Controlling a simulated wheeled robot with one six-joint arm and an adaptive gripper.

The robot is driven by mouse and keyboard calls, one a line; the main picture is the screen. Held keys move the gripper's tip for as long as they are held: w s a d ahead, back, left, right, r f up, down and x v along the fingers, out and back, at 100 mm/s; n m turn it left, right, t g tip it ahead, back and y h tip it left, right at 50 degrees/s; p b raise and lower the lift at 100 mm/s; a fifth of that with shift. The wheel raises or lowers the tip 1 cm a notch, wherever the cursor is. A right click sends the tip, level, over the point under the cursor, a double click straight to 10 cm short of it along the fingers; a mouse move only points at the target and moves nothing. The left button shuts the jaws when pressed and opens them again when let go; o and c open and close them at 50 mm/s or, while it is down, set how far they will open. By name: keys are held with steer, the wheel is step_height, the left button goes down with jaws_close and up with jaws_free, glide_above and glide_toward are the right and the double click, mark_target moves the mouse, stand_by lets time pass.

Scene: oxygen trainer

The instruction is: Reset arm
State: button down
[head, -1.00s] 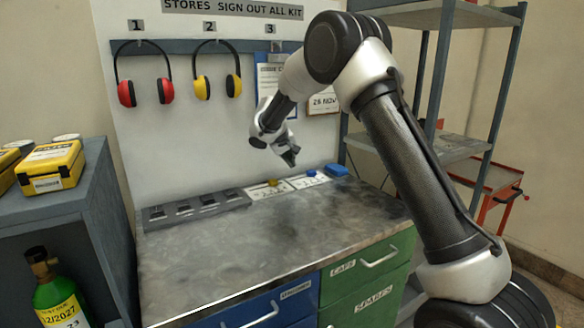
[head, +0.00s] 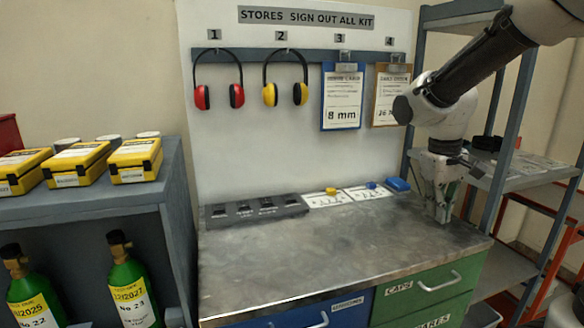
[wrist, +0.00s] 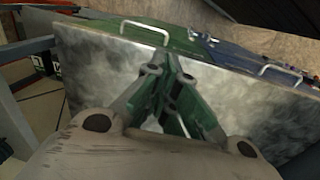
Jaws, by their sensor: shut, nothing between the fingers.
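My gripper (head: 440,215) hangs pointing down at the right end of the metal workbench top (head: 310,255) in the head view. Its fingers are shut and hold nothing. In the wrist view my gripper (wrist: 175,120) shows its fingers together over the bare bench top (wrist: 245,105). The head view does not show clearly whether the fingertips touch the surface.
Red earmuffs (head: 219,80), yellow earmuffs (head: 285,80) and clipboards (head: 342,97) hang on the back board. A slotted grey rack (head: 255,212) and a blue item (head: 398,184) are at the bench's back. A shelf unit (head: 505,165) stands right. The bench middle is clear.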

steer(key=s+d+r+m+t, duration=0.1)
steer(key=s+d+r+t, duration=0.1)
steer(key=s, duration=0.5)
steer(key=s+d+r+m+t+y, duration=0.1)
steer(key=s+d+r+m, duration=0.1)
steer(key=s, duration=0.6)
steer(key=shift+s+r+t+y, duration=0.3)
steer(key=shift+r+t, duration=0.1)
steer(key=shift+r, duration=0.4)
stand_by(1.1)
